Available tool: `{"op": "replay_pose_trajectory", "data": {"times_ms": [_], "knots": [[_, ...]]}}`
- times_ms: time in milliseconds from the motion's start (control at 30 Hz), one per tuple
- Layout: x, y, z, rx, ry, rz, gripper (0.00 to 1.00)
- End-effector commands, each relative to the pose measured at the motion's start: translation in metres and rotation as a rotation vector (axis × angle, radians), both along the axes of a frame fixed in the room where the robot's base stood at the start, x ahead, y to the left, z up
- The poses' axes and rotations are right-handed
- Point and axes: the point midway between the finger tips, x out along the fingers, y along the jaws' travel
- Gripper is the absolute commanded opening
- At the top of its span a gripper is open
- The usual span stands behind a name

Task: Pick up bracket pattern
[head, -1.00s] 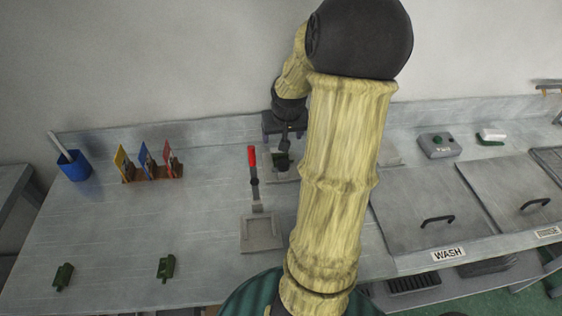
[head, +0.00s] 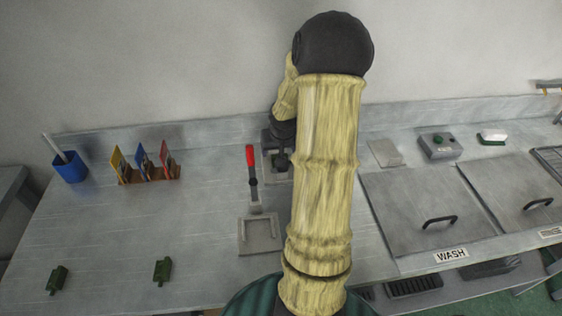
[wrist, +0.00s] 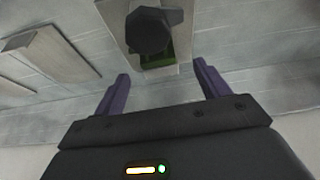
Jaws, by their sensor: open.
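A green piece (wrist: 158,56), which looks like the bracket pattern, sits on a grey plate (wrist: 122,12) in the wrist view. A dark round-ended post (wrist: 150,30) covers much of it. My gripper (wrist: 161,69) is open and empty, its two purple fingers pointing at the piece, one toward each side. The piece lies just ahead of the fingertips, with no contact visible. In the head view my arm hides most of the dark press (head: 277,150) at the back, and the fingers cannot be made out.
A red-handled lever (head: 251,165) stands left of my arm, with a grey plate (head: 259,248) in front. Two green parts, one (head: 57,280) farther left and one (head: 162,270), lie near the front. Upright coloured cards (head: 145,163), a blue cup (head: 70,167) and lidded wash tanks (head: 425,210) flank them.

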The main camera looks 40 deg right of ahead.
Motion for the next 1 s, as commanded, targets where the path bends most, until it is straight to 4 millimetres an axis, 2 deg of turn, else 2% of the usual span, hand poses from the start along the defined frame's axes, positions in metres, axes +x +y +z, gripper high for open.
{"op": "replay_pose_trajectory", "data": {"times_ms": [300,400,933,1000], "knots": [[0.010,-0.010,-0.041,0.002,0.002,0.001,0.75],[0.012,-0.012,-0.047,0.001,0.002,0.001,0.75],[0.012,-0.012,-0.047,0.001,0.001,-0.001,0.75],[0.012,-0.013,-0.047,0.000,0.001,-0.002,0.63]]}}
